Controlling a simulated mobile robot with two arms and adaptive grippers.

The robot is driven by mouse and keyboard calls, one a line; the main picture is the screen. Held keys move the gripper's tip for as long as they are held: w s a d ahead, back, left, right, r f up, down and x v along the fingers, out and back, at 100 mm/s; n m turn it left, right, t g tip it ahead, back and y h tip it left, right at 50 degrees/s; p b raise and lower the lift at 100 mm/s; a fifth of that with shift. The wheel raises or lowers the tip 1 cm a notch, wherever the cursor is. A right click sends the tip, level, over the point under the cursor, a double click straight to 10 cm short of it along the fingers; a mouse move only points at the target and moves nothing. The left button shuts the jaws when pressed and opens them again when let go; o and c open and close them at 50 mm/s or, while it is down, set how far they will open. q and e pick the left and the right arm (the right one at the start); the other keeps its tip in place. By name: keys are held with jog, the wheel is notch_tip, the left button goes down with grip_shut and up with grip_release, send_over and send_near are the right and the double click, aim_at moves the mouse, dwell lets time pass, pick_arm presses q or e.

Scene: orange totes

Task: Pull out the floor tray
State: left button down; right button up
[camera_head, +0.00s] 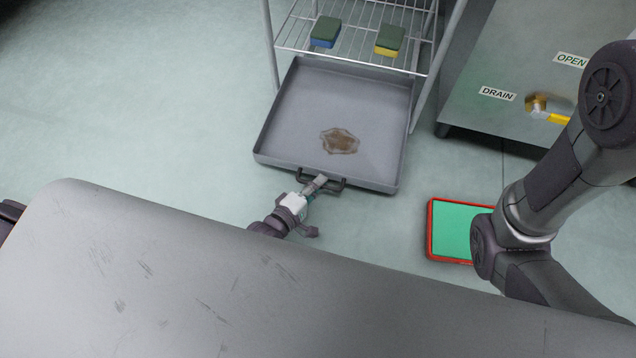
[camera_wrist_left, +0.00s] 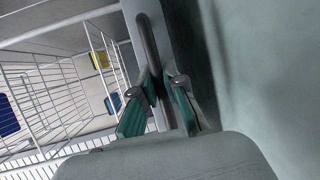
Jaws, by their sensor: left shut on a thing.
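The grey floor tray (camera_head: 375,115) sits on the floor, partly under the wire shelf. A brown stain (camera_head: 339,141) lies on its bottom. Its dark front handle (camera_head: 334,182) faces me. My left gripper (camera_head: 318,183) is at this handle and is shut on it. In the left wrist view the handle (camera_wrist_left: 148,50) runs between the two green-padded fingers of my left gripper (camera_wrist_left: 163,95). My right arm comes in from the right in the head view, but its gripper is out of view.
A wire shelf (camera_head: 355,40) with two sponges, one blue-based (camera_head: 325,31) and one yellow-based (camera_head: 389,39), stands over the tray's back. A red-rimmed green mat (camera_head: 453,230) lies at the right. A steel cabinet (camera_head: 480,60) stands beyond it. Floor is clear at the left.

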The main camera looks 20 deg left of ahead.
pick_arm(q)
jog(key=c, duration=1.2)
grip_release()
jog(key=shift+w, duration=0.1)
